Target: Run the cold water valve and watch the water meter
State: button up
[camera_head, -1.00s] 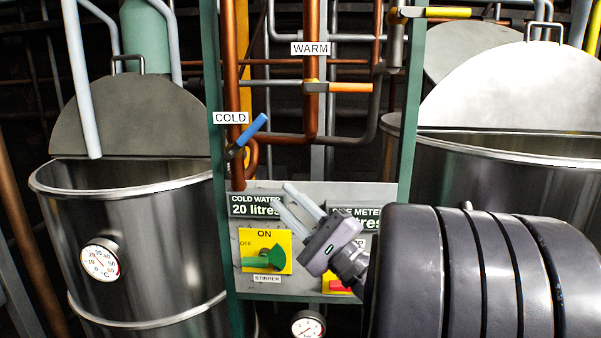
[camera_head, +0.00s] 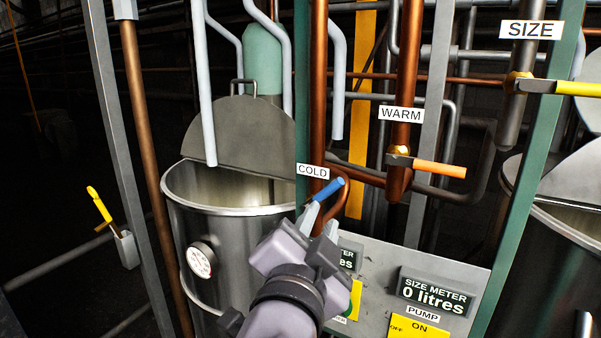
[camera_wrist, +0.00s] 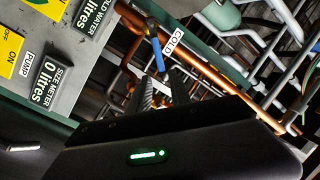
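The cold water valve's blue handle (camera_head: 328,190) slants up to the right beside the COLD label (camera_head: 312,171). In the wrist view the blue handle (camera_wrist: 157,50) points down toward my fingers. My gripper (camera_head: 319,218) is just below the handle in the head view. In the wrist view my gripper (camera_wrist: 161,76) has its fingers apart, with the handle's end at or between their tips; contact cannot be told. The cold water meter (camera_head: 347,259) is mostly hidden behind my gripper, only "es" showing.
The size meter (camera_head: 436,292) reads 0 litres. The orange warm valve handle (camera_head: 438,169) and yellow size handle (camera_head: 578,89) are to the right. A steel tank (camera_head: 235,240) stands behind left. Copper pipes and a green post (camera_head: 527,180) crowd the area.

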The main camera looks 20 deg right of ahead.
aim_at(334, 182)
jog(key=x, duration=1.6)
jog(key=shift+w, duration=0.1)
jog(key=shift+c, duration=0.2)
grip_shut()
jog(key=shift+f, duration=0.1)
dwell(0.3)
